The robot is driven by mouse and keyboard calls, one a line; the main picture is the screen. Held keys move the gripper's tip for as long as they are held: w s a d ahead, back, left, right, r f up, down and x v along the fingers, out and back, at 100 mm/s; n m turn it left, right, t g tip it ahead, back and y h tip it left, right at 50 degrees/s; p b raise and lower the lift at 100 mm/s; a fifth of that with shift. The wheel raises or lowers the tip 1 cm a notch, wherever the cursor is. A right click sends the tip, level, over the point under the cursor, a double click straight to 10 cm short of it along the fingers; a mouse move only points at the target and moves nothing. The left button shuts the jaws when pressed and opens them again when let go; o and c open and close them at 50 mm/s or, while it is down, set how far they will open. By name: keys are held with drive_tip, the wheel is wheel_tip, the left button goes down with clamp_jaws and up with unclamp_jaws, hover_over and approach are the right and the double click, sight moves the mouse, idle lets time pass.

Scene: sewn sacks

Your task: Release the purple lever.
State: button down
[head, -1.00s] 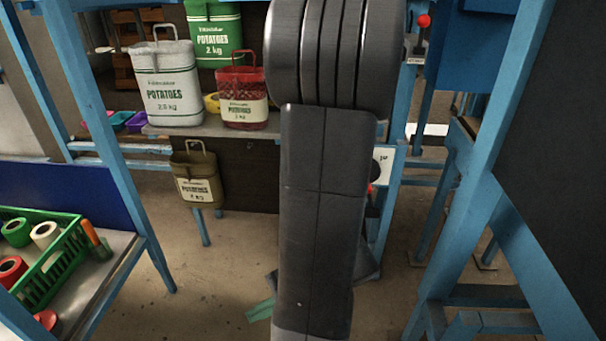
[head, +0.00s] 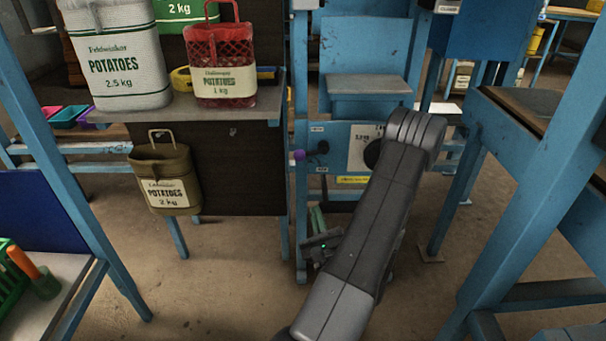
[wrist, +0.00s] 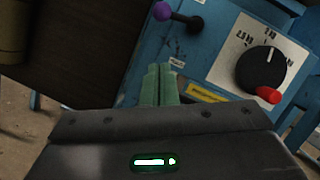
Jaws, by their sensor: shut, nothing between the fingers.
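The purple lever knob (head: 299,155) sticks out from the front of a blue machine, on a dark arm with a black pivot (head: 322,147). In the wrist view the purple knob (wrist: 162,11) is at the top, with its dark arm running right to the pivot. My gripper (head: 318,218) is below the lever in the head view, with green fingers. In the wrist view my gripper (wrist: 158,72) has its two green fingers together and empty, pointing toward the machine. The fingertips are apart from the knob.
A black dial with a red tip (wrist: 262,75) sits on a white plate right of the lever. A dark panel under the sack shelf (head: 270,108) stands close left, with an olive potato sack (head: 165,180) hanging there. Blue frame legs stand at right.

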approach(312, 152)
drive_tip(key=w+a+f, duration=0.2)
drive_tip(key=w+a, duration=0.1)
drive_tip(key=w, duration=0.2)
drive_tip(key=shift+w+a+r, duration=0.3)
drive_tip(key=shift+r, duration=0.1)
